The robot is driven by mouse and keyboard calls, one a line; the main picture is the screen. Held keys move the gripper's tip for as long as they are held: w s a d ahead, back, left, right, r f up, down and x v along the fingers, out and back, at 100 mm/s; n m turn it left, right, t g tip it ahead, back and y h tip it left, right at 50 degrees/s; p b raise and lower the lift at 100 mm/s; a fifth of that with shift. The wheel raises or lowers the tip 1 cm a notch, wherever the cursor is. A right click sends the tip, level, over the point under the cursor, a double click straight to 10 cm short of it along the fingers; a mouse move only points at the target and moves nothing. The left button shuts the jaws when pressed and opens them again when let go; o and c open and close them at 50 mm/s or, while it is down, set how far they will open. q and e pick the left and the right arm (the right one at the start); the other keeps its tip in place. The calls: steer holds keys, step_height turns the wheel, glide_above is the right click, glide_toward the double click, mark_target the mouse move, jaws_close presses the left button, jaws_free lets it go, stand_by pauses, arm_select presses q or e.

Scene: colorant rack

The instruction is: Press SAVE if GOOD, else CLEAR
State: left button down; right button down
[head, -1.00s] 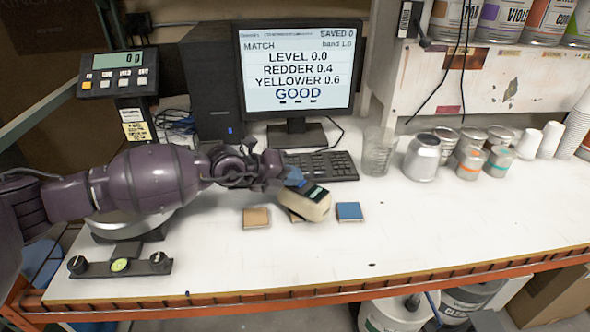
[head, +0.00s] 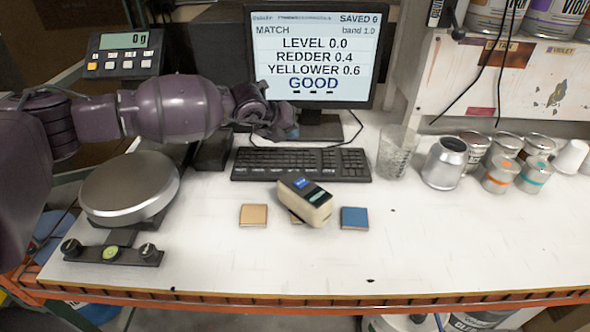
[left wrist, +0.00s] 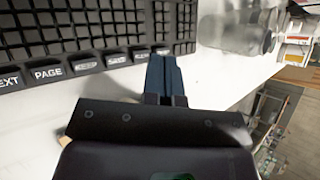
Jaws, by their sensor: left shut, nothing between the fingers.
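The monitor (head: 312,60) reads GOOD, with LEVEL 0.0, REDDER 0.4, YELLOWER 0.6 and SAVED 0. The black keyboard (head: 300,164) lies in front of it. In the left wrist view the keyboard (left wrist: 70,35) shows NEXT and PAGE keys at the left; several paler labels on the same row are too small to read surely. My left gripper (head: 291,131) is shut and empty, above the back of the keyboard in the head view. Its fingers (left wrist: 165,75) point toward the labelled row in the left wrist view; contact with a key cannot be told.
A handheld meter (head: 306,203) rests over a tile, between a tan tile (head: 253,215) and a blue tile (head: 354,218). A glass beaker (head: 396,155) and several cans stand right of the keyboard. A round scale (head: 130,187) is at left. The front right table is clear.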

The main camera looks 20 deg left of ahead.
arm_select(q)
steer(key=shift+f, duration=0.1)
step_height(320, 180, down, 7)
steer(key=b, duration=0.3)
steer(key=shift+f+b, duration=0.2)
steer(key=shift+b, duration=0.2)
steer(key=shift+f, duration=0.6)
stand_by(0.6)
